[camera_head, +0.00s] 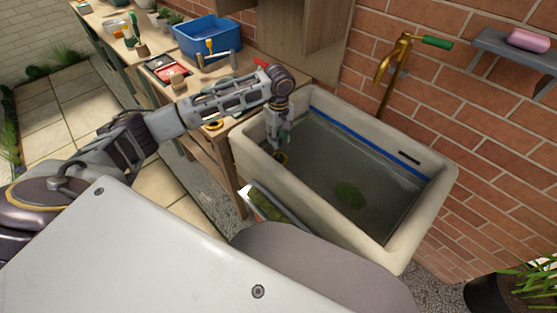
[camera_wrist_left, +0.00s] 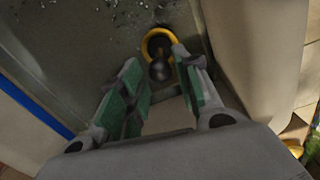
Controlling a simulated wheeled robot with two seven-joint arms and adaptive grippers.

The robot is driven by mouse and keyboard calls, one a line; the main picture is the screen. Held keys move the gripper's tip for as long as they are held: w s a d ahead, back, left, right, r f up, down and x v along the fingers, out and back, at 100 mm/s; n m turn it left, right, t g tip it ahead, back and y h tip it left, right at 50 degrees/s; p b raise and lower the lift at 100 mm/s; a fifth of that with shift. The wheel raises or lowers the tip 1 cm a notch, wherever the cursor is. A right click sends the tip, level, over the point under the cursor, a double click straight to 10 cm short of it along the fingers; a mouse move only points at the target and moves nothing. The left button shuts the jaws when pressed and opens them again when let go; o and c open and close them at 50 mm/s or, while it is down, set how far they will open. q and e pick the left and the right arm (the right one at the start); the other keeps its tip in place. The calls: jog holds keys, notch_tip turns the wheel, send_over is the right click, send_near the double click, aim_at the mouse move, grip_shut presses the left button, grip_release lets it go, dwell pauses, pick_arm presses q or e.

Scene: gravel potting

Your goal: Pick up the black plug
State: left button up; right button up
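The black plug (camera_wrist_left: 159,70) shows in the left wrist view as a dark round piece with a yellow ring (camera_wrist_left: 148,42) around or beside it. It lies low in the stone sink (camera_head: 427,222), at the sink's left end. My left gripper (camera_wrist_left: 157,62) is open, with green pads on either side of the plug's near part. I cannot tell whether the pads touch it. In the head view my left gripper (camera_head: 277,145) points down inside the sink, with a bit of yellow at its tip. My right gripper is not in view.
The sink holds murky water with a green clump (camera_head: 349,195). Its walls stand close around my left gripper. A brass tap (camera_head: 391,68) is on the brick wall behind. A wooden bench with a blue tub (camera_head: 207,37) and tools is at the left. Pink soap (camera_head: 527,39) sits on a shelf.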

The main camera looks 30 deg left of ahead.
pick_arm(q)
jog(key=shift+f, duration=1.5)
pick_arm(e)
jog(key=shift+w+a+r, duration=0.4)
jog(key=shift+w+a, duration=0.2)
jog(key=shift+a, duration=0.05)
pick_arm(q)
jog(key=shift+f, duration=0.1)
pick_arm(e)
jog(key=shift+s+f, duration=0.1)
